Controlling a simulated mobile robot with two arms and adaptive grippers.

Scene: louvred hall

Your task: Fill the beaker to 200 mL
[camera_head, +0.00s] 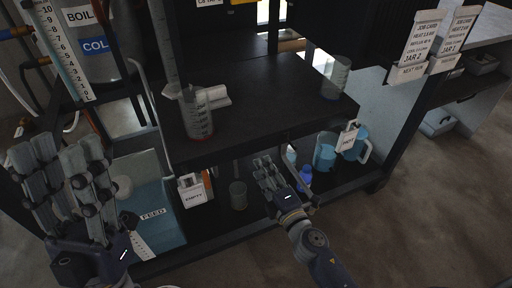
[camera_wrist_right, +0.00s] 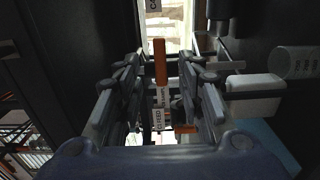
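A clear beaker with red markings (camera_head: 198,122) stands upright on the dark upper shelf in the head view, beside a white block-like part (camera_head: 214,97). Another clear vessel (camera_head: 335,78) stands near that shelf's right end. I cannot read the level in either. My left gripper (camera_head: 62,165) is raised at the left with its fingers apart and empty, well away from the beaker. My right gripper (camera_head: 266,172) is low, in front of the lower shelf, below and right of the beaker. In the right wrist view its fingers (camera_wrist_right: 160,95) are apart, with an orange bar (camera_wrist_right: 160,62) visible beyond them.
A bluish tank labelled FEED (camera_head: 165,212), a white EMPTY tag (camera_head: 193,192), a grey cup (camera_head: 238,195), a blue bottle (camera_head: 305,177) and blue jugs (camera_head: 325,152) crowd the lower level. A graduated column (camera_head: 62,50) stands at left.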

